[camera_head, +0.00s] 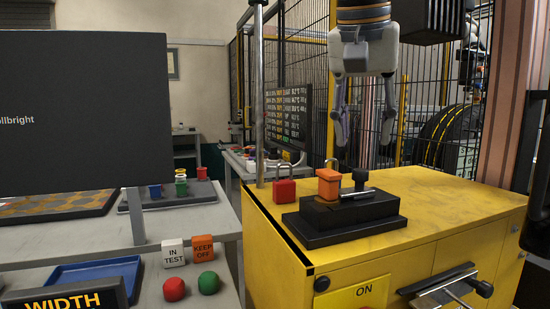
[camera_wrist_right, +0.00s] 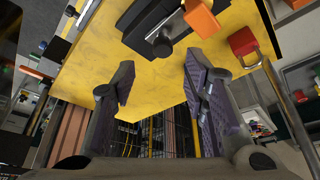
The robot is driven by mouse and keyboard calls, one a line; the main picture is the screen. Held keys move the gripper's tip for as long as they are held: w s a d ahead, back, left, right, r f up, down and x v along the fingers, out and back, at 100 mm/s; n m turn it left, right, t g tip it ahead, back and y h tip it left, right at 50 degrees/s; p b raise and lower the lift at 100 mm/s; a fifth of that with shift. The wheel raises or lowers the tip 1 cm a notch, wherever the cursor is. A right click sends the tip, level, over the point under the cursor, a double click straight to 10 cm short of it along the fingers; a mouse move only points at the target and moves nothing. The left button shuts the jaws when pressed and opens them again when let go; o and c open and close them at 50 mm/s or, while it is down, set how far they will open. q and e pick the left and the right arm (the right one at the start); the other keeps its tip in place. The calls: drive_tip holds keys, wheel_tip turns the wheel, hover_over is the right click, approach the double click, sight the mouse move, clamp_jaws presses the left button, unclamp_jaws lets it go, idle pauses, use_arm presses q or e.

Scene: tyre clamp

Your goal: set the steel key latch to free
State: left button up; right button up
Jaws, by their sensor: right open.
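A black fixture (camera_head: 345,222) sits on the yellow cabinet. On it are a short steel bar (camera_head: 357,194), which looks like the key latch and lies about level, and an upright black knob (camera_head: 361,177). An orange padlock (camera_head: 328,183) sits at its left end. My right gripper (camera_head: 365,133) is open and empty, pointing down above and behind the fixture, apart from it. In the right wrist view, the open fingers (camera_wrist_right: 158,82) have the black knob (camera_wrist_right: 163,46) and orange padlock (camera_wrist_right: 201,17) beyond them. The bar's setting cannot be read. My left gripper is not in view.
A red padlock (camera_head: 284,189) stands left of the fixture. The yellow cabinet top (camera_head: 440,193) is clear to the right. An ON label (camera_head: 352,298) and a steel handle (camera_head: 445,287) are on its front. A dark screen (camera_head: 82,112) stands at the left.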

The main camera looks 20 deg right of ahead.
sight(361, 170)
drive_tip(key=x, duration=0.7)
drive_tip(key=shift+w, duration=0.2)
clamp_jaws()
